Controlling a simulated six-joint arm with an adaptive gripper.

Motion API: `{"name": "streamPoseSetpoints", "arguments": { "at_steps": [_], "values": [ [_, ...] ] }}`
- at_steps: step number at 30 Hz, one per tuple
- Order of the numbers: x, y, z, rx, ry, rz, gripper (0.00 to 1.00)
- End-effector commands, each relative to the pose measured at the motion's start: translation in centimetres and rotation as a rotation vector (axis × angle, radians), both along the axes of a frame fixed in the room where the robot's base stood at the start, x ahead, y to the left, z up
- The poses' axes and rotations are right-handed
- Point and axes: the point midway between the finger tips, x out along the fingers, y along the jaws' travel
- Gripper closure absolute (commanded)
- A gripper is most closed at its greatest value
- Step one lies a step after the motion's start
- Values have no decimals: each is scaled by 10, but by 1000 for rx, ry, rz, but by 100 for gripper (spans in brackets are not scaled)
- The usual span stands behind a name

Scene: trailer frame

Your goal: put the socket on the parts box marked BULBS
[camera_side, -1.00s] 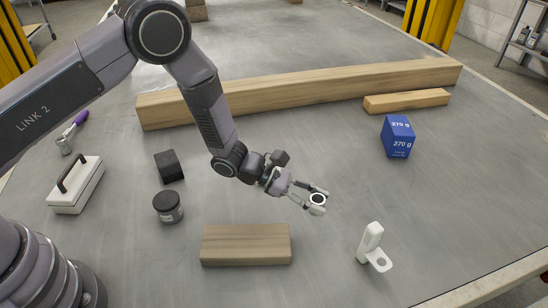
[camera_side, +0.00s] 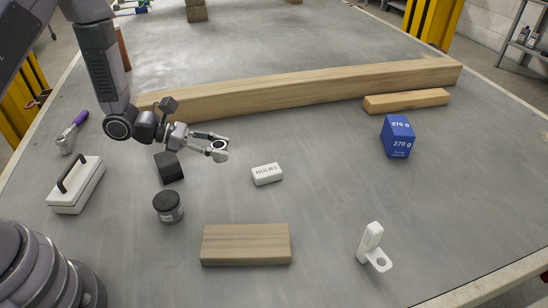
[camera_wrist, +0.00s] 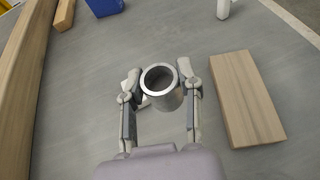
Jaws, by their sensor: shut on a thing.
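My gripper (camera_side: 220,151) is shut on the socket (camera_wrist: 161,86), a short, hollow, silver metal cylinder with its open end toward the wrist camera. In the side view, the gripper holds the socket (camera_side: 218,145) above the table, up and left of the parts box. The parts box marked BULBS (camera_side: 267,175) is a small white block lying flat on the table, its label on top. In the wrist view, the socket and fingers hide most of the box, and only a white part (camera_wrist: 134,83) shows beside the socket.
A short wooden block (camera_side: 245,246) lies in front of the box. A black jar (camera_side: 168,207) and a dark cube (camera_side: 169,168) stand to the left. A long beam (camera_side: 320,88) runs behind. A blue 270 g block (camera_side: 397,138) and white bracket (camera_side: 371,245) are to the right.

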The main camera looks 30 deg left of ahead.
Motion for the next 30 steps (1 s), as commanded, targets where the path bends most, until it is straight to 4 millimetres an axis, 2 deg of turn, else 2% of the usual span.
{"name": "streamPoseSetpoints", "arguments": {
  "at_steps": [2,5,13,18,26,30],
  "values": [
    [6,5,-1,0,-2,14,100],
    [23,1,-10,1,-2,15,100],
    [90,-21,-41,1,-3,14,100],
    [114,-29,-75,-1,1,16,100],
    [132,-34,-97,0,1,17,100],
    [133,-34,-118,0,5,17,100]
  ]
}}
